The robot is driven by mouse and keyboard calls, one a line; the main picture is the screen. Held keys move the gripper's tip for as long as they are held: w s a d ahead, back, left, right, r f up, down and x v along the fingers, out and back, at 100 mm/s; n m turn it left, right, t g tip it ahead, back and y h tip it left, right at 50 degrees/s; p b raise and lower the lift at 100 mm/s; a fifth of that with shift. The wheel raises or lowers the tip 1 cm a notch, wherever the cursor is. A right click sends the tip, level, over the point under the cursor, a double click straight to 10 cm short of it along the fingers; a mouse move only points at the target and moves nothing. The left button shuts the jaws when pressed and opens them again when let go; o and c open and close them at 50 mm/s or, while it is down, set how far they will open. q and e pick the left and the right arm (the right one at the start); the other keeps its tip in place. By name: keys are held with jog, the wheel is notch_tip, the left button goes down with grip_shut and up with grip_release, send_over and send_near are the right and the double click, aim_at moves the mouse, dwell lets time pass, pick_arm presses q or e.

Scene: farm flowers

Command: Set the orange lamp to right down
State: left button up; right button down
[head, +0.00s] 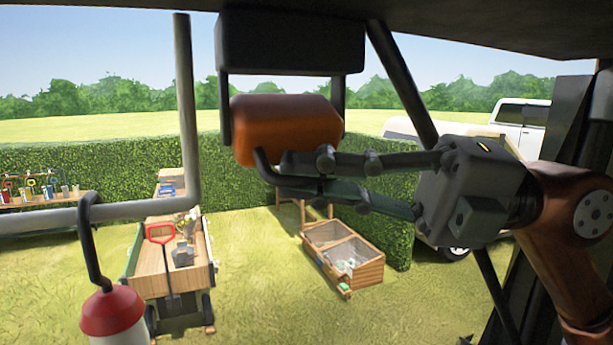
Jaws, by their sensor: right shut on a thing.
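The orange lamp (283,126) is a rounded orange-brown body in a black bracket, hanging below a dark box (290,42) at the upper middle. A bent black handle (264,167) curves under the lamp's lower left. My right gripper (303,175) reaches in from the right, just below the lamp. Its two dark fingers are closed on the lamp's handle, and they hide the handle's right part. My left gripper is out of view.
A grey pipe (186,110) bends at the left, with a red-and-white object (112,311) hanging from a black hook. A dark slanted bar (398,68) stands behind my right gripper. Beyond are a wooden cart (150,258), a crate (370,272), a hedge (90,158) and a white truck (520,125).

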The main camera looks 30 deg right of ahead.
jog(key=shift+r, duration=0.15)
jog(key=c, duration=2.1)
grip_release()
jog(key=shift+d, duration=0.1)
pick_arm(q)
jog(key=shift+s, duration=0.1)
pick_arm(e)
jog(key=shift+o, duration=0.3)
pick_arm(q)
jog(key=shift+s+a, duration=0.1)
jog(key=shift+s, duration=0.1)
pick_arm(e)
jog(key=shift+s+d, duration=0.15)
jog(key=shift+s, duration=0.1)
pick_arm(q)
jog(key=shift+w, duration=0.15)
pick_arm(e)
jog(key=v, duration=1.1)
jog(key=shift+d, duration=0.2)
